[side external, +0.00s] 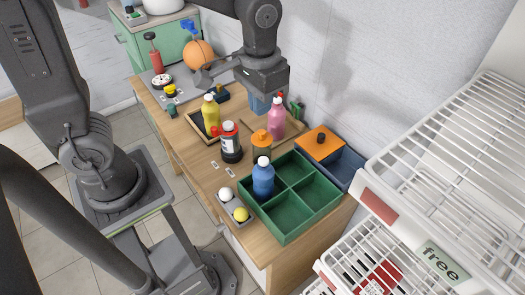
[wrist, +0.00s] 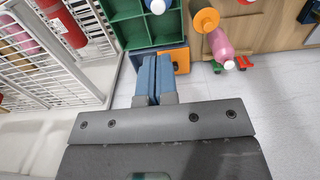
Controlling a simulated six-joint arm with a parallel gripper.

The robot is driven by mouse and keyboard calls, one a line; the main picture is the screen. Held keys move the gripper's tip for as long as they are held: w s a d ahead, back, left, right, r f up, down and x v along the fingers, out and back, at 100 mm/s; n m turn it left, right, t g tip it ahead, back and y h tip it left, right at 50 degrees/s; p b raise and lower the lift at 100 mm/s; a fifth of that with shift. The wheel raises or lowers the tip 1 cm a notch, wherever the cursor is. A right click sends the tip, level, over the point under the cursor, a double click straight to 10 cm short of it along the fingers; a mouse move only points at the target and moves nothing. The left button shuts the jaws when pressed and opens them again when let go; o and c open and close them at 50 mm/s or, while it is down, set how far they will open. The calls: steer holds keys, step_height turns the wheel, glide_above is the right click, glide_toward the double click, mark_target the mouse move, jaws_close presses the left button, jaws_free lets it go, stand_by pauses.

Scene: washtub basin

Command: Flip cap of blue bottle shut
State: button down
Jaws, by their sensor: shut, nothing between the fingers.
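The blue bottle (side external: 263,180) with a white cap stands upright at the left compartment of the green divided crate (side external: 286,238) in the side external view. Its white top also shows at the upper edge of the wrist view (wrist: 157,6), partly cut off. Whether its cap is open is too small to tell. My gripper (side external: 259,105) is above the back of the table near the wall, behind and apart from the blue bottle. Its blue fingers are together and empty in the wrist view (wrist: 153,76).
A pink bottle (side external: 276,119) is close beside my gripper. An orange bottle (side external: 262,150), a dark bottle with a red band (side external: 231,150) and a yellow bottle (side external: 211,115) stand nearby. An orange-lidded blue box (side external: 318,146) is behind the crate. A white wire rack (side external: 450,170) stands at right.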

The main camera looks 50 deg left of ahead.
mark_target(262, 160)
steer(key=shift+w+d+f, duration=0.15)
step_height(262, 160, down, 14)
steer(key=shift+f, duration=0.1)
stand_by(0.7)
